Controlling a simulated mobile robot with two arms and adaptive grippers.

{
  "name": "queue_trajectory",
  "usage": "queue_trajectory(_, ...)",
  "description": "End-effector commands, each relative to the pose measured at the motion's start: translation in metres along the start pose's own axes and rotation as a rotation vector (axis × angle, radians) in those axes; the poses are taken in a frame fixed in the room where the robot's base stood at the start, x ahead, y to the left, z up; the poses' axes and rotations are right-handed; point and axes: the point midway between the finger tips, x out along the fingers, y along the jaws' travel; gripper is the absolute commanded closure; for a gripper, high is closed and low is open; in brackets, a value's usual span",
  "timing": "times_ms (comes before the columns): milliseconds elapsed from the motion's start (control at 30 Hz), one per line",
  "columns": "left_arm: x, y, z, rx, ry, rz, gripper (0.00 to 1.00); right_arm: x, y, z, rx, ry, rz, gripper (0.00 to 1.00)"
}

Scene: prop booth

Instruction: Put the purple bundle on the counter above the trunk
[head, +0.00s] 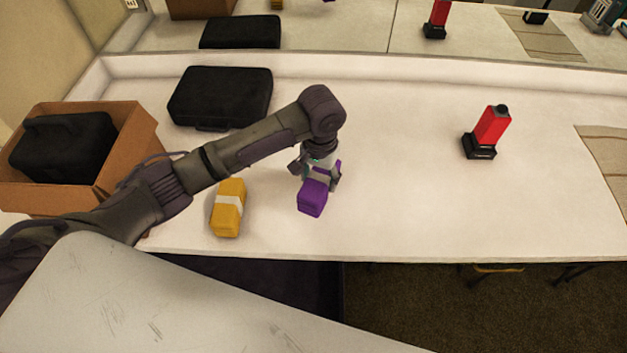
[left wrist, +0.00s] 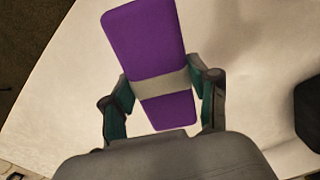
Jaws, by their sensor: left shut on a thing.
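The purple bundle (head: 313,198) has a pale band around its middle, seen in the left wrist view. My left gripper (head: 320,178) reaches down from above and is shut on it. In the left wrist view the bundle (left wrist: 148,45) lies between both fingers, across the band. It is over the white counter (head: 400,200), near the front edge; I cannot tell whether it touches the surface. Below the counter front, a dark, flat-sided shape (head: 315,285), possibly the trunk, is partly hidden by a pale surface in the foreground. My right gripper is not in view.
A yellow bundle (head: 228,208) with a white band lies left of the purple one. A black case (head: 220,96) lies behind. A cardboard box (head: 140,135) holding a black case is at left. A red and black object (head: 489,132) stands at right, with clear counter between.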

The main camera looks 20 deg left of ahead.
Motion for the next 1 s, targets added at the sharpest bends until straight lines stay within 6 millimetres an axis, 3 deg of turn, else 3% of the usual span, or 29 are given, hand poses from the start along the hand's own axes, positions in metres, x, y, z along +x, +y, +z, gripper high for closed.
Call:
queue_trajectory(167,0.011,-0.015,-0.012,0.0,0.0,0.0,0.84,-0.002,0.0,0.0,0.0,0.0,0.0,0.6)
queue_trajectory(500,0.049,-0.015,-0.013,0.002,0.0,0.001,0.84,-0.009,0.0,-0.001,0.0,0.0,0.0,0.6)
queue_trajectory(900,0.055,-0.015,-0.013,0.001,0.001,0.001,0.84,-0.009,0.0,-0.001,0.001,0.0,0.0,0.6)
queue_trajectory(933,0.056,-0.016,-0.013,0.001,0.001,0.001,0.37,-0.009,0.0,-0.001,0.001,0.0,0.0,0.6)
queue_trajectory(1000,0.055,-0.016,-0.013,0.001,0.001,0.0,0.25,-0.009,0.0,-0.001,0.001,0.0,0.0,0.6)
